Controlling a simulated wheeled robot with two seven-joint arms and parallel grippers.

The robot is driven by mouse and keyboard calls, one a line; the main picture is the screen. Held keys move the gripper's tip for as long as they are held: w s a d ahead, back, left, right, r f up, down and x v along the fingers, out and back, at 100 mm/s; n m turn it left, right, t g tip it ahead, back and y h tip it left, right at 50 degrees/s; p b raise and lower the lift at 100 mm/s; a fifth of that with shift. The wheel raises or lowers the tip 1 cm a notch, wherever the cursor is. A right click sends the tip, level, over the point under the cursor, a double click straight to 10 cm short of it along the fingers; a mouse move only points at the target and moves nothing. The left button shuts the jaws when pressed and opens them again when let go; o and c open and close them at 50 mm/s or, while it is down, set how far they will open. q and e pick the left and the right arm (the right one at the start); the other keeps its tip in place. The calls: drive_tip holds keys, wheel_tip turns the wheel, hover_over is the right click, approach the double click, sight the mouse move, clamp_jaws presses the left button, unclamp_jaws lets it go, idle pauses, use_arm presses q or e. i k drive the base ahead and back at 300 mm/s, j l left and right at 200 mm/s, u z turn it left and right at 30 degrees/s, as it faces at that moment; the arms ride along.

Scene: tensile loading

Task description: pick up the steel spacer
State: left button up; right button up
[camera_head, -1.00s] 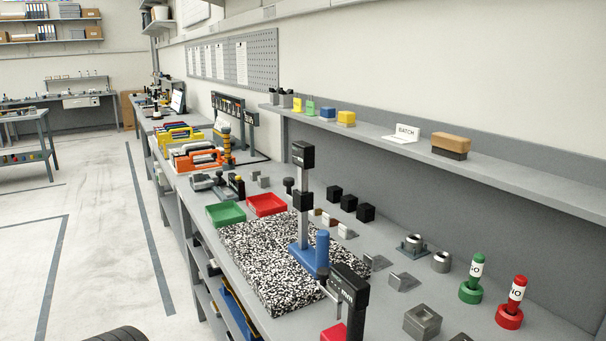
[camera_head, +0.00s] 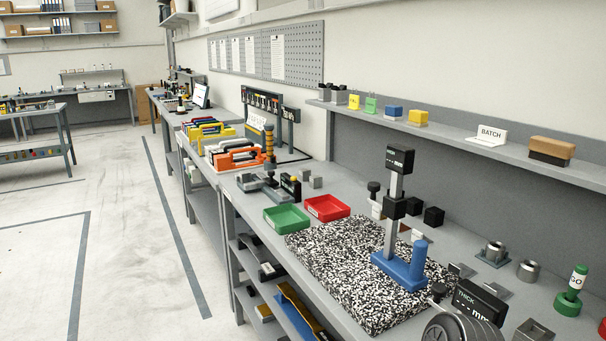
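Two small grey metal cylinders stand on the bench at the right. One is a short hollow steel ring (camera_head: 528,270); the other, a steel cylinder (camera_head: 494,251), sits on a flat plate. Either could be the steel spacer; I cannot tell which. Neither of my grippers is in view. A dark ribbed rounded part at the bottom right edge looks like part of my own body and covers some of the bench front.
A speckled slab (camera_head: 345,262) carries a blue-based gauge stand (camera_head: 402,266). A THICK display (camera_head: 480,302) stands at its front. Green tray (camera_head: 286,218) and red tray (camera_head: 327,207) lie behind. A green-based bottle (camera_head: 572,290) stands right. The floor at left is clear.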

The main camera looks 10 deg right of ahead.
sight(245, 176)
drive_tip(key=i+j+z, duration=0.1)
drive_tip(key=j, duration=0.2)
drive_tip(key=i+j+z, duration=0.1)
drive_tip(key=j, duration=0.25)
drive_tip(key=i+j+z, duration=0.1)
drive_tip(key=i+j, duration=0.15)
drive_tip(key=i+j+z, duration=0.1)
drive_tip(key=j, duration=0.35)
drive_tip(key=i+j+z, duration=0.1)
drive_tip(key=z, duration=0.8)
drive_tip(key=i+j+z, duration=0.15)
drive_tip(key=j+z, duration=0.2)
drive_tip(key=j, duration=0.25)
drive_tip(key=i+j+z, duration=0.1)
drive_tip(key=j+z, duration=0.25)
drive_tip(key=j, duration=0.3)
drive_tip(key=j+z, duration=0.35)
drive_tip(key=j, duration=0.25)
drive_tip(key=k+j, duration=0.1)
drive_tip(key=j, duration=0.9)
drive_tip(key=j+z, duration=0.1)
drive_tip(key=j, duration=0.9)
drive_tip(key=k, duration=0.05)
